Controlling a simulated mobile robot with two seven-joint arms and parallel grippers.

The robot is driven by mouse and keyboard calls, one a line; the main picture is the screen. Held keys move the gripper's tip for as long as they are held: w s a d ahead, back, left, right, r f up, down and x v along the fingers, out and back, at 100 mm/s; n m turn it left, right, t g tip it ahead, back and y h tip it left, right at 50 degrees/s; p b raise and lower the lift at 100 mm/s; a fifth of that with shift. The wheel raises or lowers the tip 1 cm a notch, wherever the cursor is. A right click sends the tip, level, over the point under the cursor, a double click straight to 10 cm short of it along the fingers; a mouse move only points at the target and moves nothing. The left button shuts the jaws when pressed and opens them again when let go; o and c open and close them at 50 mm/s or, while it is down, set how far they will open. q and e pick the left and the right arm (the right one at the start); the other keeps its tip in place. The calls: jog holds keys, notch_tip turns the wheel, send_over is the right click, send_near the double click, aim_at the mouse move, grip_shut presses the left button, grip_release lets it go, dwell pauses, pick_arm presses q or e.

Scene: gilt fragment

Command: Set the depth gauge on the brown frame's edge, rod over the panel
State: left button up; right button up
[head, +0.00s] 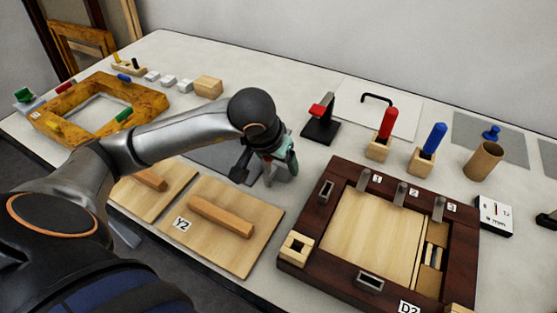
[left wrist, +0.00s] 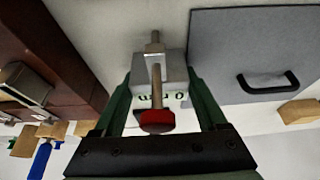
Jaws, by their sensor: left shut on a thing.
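The depth gauge (left wrist: 172,80) looks like a grey block with a thin rod and a red knob, lettered on one face. My left gripper (head: 276,161) is shut on it, its green fingers on both sides of the block in the left wrist view (left wrist: 158,95). In the head view the gripper hides most of the gauge. The brown frame (head: 303,228), marked D2, lies to the right of the gripper, apart from it, with a pale wooden panel (head: 372,236) inside. The frame also shows at the left of the left wrist view (left wrist: 62,60). My right gripper is not in view.
A grey plate with a handle (left wrist: 225,50) lies beside the gauge. A wooden board marked Y2 (head: 215,248) lies in front. Behind the frame stand a black-and-red stand (head: 320,128), red-handled (head: 387,125) and blue-handled (head: 434,138) tools and a cardboard tube (head: 484,161).

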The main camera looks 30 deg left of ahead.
pick_arm(q)
jog(key=shift+f+b, duration=0.25)
jog(key=shift+b, duration=0.15)
jog(key=o, duration=1.4)
jog(key=shift+r, duration=0.1)
jog(key=shift+r, duration=0.1)
